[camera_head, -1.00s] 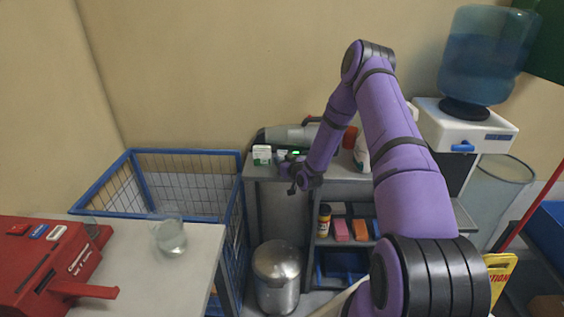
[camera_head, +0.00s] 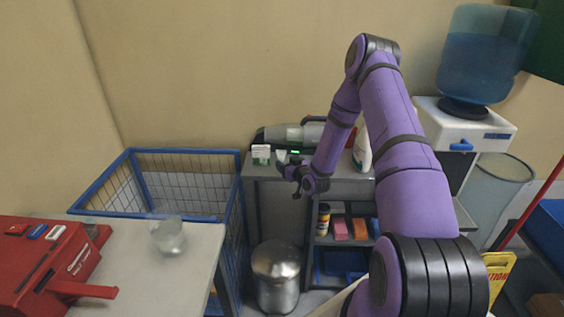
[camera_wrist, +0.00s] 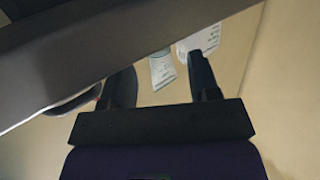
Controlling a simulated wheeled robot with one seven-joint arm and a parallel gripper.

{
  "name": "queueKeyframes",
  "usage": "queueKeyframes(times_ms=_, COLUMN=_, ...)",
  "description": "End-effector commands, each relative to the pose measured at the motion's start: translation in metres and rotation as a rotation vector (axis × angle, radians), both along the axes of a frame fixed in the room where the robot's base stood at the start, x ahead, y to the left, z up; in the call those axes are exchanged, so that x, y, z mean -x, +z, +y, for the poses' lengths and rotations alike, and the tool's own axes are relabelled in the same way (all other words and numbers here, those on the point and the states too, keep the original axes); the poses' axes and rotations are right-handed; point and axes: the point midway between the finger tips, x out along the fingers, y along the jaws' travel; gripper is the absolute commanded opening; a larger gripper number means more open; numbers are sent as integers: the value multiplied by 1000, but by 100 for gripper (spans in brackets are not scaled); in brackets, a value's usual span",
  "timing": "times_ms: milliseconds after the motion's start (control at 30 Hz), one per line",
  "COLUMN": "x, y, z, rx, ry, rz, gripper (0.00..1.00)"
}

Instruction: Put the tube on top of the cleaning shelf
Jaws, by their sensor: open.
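The tube (camera_head: 282,156) is small and white and stands on the top of the grey cleaning shelf (camera_head: 345,174), near its left end, beside a white and green box (camera_head: 261,154). In the wrist view the tube (camera_wrist: 162,68) shows between and beyond the fingertips, with the box (camera_wrist: 203,40) close by. My gripper (camera_head: 291,181) is in front of the shelf's top edge, near the tube. The tube looks free of the fingers.
A grey handheld vacuum (camera_head: 290,134) and a white bottle (camera_head: 362,150) are also on the shelf top. A metal bin (camera_head: 275,270) stands below, and a blue wire cart (camera_head: 130,170) is left.

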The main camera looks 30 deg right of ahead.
Motion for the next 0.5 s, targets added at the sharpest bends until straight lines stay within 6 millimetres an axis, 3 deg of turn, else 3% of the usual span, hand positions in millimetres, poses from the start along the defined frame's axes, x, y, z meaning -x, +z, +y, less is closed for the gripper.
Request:
queueKeyframes(times_ms=233, x=49, y=7, z=-1, rx=-1, ry=-1, rz=2, gripper=56)
queueKeyframes(times_ms=500, x=76, y=12, z=-1, rx=-1, ry=-1, rz=0, gripper=56)
